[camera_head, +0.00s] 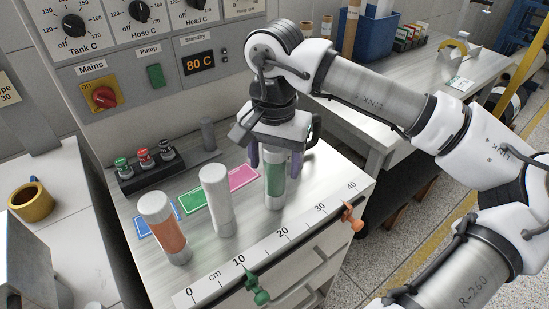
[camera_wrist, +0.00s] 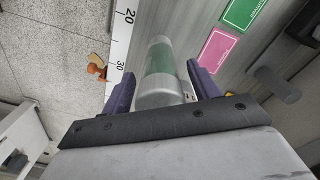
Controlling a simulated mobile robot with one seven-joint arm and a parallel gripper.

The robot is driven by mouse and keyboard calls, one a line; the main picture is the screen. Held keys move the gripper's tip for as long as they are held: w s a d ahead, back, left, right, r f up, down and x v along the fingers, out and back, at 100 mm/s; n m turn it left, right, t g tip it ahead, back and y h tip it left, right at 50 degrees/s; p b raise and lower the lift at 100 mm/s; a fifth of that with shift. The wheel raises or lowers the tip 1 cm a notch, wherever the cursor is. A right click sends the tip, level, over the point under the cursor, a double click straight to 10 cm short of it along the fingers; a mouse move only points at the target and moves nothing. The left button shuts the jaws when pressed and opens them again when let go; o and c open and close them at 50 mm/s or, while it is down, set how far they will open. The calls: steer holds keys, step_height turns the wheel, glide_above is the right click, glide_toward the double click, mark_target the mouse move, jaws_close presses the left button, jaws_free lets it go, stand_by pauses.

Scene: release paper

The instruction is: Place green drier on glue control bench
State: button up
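The green drier, a silver cylinder with a green band (camera_head: 275,188), stands upright on the metal top of the bench below the control panel (camera_head: 316,185), between the ruler edge and the pink card. My gripper (camera_head: 275,160) is above it, pointing down, with its purple fingers on either side of the cylinder's upper part. In the wrist view the green drier (camera_wrist: 159,58) lies between the fingers (camera_wrist: 160,80), with gaps on both sides. The gripper looks open around it. The gripper body hides the cylinder's top in the head view.
A plain silver cylinder (camera_head: 216,200) and an orange-banded cylinder (camera_head: 163,228) stand to the left. Blue, green (camera_head: 205,196) and pink (camera_head: 244,176) cards lie behind. A black rack of colored knobs (camera_head: 147,166) and a small grey post (camera_head: 208,134) stand farther back. Clamps sit along the ruler.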

step_height(320, 180, up, 12)
steer(key=shift+r+b, duration=0.2)
steer(key=shift+b, duration=0.15)
stand_by(0.4)
